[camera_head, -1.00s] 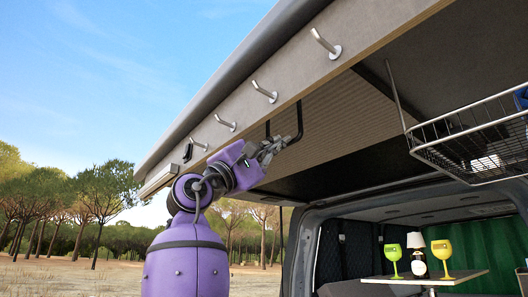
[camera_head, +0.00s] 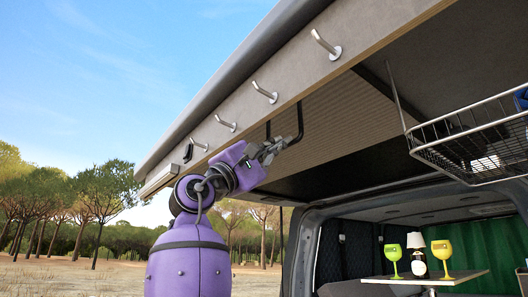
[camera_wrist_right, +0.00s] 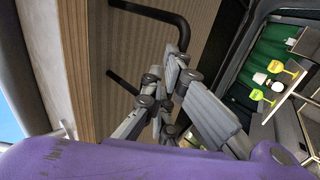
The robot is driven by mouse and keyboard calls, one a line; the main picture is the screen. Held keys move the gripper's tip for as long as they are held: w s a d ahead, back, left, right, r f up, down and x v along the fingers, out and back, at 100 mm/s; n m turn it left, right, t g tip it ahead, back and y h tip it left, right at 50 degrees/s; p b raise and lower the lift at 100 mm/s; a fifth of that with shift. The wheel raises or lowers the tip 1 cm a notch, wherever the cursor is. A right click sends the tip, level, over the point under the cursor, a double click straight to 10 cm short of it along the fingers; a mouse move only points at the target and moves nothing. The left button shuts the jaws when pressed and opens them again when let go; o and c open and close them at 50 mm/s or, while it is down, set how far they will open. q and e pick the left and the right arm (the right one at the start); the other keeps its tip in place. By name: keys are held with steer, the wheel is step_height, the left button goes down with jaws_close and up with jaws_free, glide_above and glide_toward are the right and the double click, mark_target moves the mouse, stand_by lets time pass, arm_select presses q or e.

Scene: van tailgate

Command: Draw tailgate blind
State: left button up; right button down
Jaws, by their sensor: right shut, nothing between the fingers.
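A black U-shaped handle (camera_head: 299,122) hangs from the ribbed tan panel (camera_head: 335,118) under the raised tailgate (camera_head: 250,100). My right gripper (camera_head: 275,149), on the purple arm, is at the handle's lower part, with its fingers shut and nothing held. My left gripper is out of view.
Several metal hooks (camera_head: 265,92) stick out of the tailgate's edge. A wire basket (camera_head: 465,145) hangs at the right. Inside the van, a small table (camera_head: 455,278) bears a lamp (camera_head: 419,254) and two goblets (camera_head: 441,254). Open air lies left of the arm.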

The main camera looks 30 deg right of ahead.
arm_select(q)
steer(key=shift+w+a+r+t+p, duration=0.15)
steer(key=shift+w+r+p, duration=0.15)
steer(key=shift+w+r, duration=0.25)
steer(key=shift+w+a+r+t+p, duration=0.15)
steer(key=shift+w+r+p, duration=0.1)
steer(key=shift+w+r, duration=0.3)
arm_select(e)
steer(key=d, duration=1.1)
steer(key=shift+w+d+f, duration=0.15)
steer(key=shift+w+d, duration=0.2)
steer(key=shift+w, duration=0.05)
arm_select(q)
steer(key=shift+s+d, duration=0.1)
arm_select(e)
steer(key=shift+d, duration=0.1)
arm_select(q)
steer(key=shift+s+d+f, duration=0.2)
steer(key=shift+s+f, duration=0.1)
arm_select(e)
steer(key=d, duration=1.1)
steer(key=shift+w+d+f, duration=0.15)
steer(key=shift+w+d, duration=0.25)
steer(key=shift+w, duration=0.05)
